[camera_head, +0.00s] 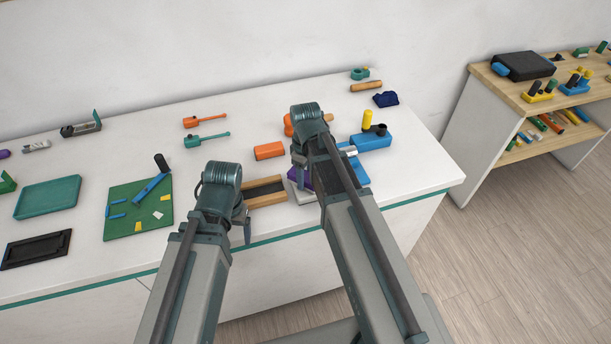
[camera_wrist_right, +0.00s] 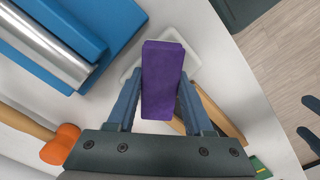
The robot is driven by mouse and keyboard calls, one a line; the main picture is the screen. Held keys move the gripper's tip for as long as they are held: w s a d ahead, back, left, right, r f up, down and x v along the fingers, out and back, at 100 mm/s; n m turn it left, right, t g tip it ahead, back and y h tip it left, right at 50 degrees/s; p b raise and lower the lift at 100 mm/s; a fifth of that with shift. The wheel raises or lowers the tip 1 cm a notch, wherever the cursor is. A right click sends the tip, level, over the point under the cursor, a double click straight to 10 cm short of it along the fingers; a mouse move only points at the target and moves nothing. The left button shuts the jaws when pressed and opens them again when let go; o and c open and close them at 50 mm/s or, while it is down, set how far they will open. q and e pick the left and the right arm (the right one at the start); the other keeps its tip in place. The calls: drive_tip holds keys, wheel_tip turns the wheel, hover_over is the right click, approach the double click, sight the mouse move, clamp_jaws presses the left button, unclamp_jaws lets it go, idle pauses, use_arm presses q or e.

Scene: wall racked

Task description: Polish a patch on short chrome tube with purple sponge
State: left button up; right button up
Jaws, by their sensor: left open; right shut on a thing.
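My right gripper (camera_wrist_right: 160,100) is shut on the purple sponge (camera_wrist_right: 163,78), with a finger on each side of it. The sponge is held over a small white dish (camera_wrist_right: 130,72); I cannot tell if they touch. In the head view only a purple bit of sponge (camera_head: 302,179) shows beside my right arm. The short chrome tube (camera_wrist_right: 45,42) lies in a blue holder (camera_wrist_right: 97,45), left of and apart from the sponge. In the head view the tube's end (camera_head: 350,152) shows, the rest hidden by my arm. My left gripper (camera_head: 246,230) is open and empty near the table's front edge.
A wooden-framed tray (camera_head: 265,192) lies between my grippers. An orange block (camera_head: 269,151) and an orange-headed mallet (camera_wrist_right: 62,145) are nearby. A green mat (camera_head: 120,217) lies left.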

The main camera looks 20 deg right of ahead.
sight(306, 175)
drive_tip(key=shift+r+p, duration=3.35)
drive_tip(key=shift+r, duration=0.15)
use_arm(q)
wheel_tip(306, 175, up, 7)
use_arm(e)
drive_tip(key=shift+f, duration=0.1)
